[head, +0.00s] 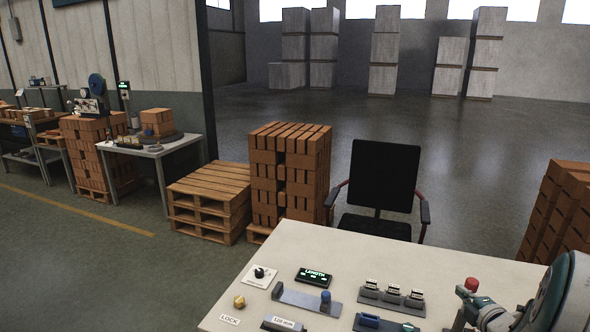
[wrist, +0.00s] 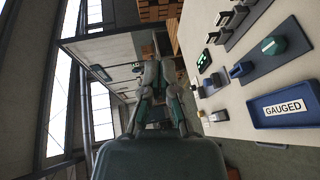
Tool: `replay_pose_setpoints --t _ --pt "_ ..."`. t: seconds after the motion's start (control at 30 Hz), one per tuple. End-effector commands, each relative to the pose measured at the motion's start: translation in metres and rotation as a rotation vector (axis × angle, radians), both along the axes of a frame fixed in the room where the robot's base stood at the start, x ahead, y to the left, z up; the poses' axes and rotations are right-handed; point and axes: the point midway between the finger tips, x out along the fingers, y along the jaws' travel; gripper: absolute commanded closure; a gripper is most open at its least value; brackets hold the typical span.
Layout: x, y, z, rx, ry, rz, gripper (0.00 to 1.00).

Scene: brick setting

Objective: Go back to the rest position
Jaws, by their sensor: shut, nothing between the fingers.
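My gripper (wrist: 155,66) is in the middle of the wrist view, with its fingers together and nothing held between them. It points past the edge of the pale worktable (wrist: 226,121), which lies to the right in that view. In the head view, part of my arm and gripper (head: 490,312) shows at the lower right, over the right end of the worktable (head: 330,250). The fingertips are hard to make out there.
The table carries a LENGTH display (head: 314,277), a dial (head: 259,273), a block row (head: 392,294) and a red knob (head: 471,284). A blue GAUGED tray (wrist: 260,122) shows in the wrist view. Behind stand a black chair (head: 385,175), brick stacks (head: 290,165) and pallets (head: 209,195).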

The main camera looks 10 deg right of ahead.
Motion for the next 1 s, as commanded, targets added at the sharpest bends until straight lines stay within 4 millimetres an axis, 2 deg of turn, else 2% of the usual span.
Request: replay_pose_setpoints --t 0.03,0.2,0.33,0.47,0.67,0.77,1.0 --pt "0.011 0.012 0.017 0.022 0.021 -0.035 1.00" --pt "0.024 0.048 0.057 0.159 0.090 -0.200 1.00" --pt "0.021 0.083 0.083 0.293 0.124 -0.322 1.00" --pt "0.007 0.123 0.102 0.449 0.155 -0.438 1.00" --pt "-0.033 0.192 0.119 0.722 0.223 -0.592 1.00" --pt "-0.061 0.229 0.121 0.865 0.276 -0.661 1.00" --pt "-0.143 0.315 0.114 1.177 0.473 -0.797 1.00"
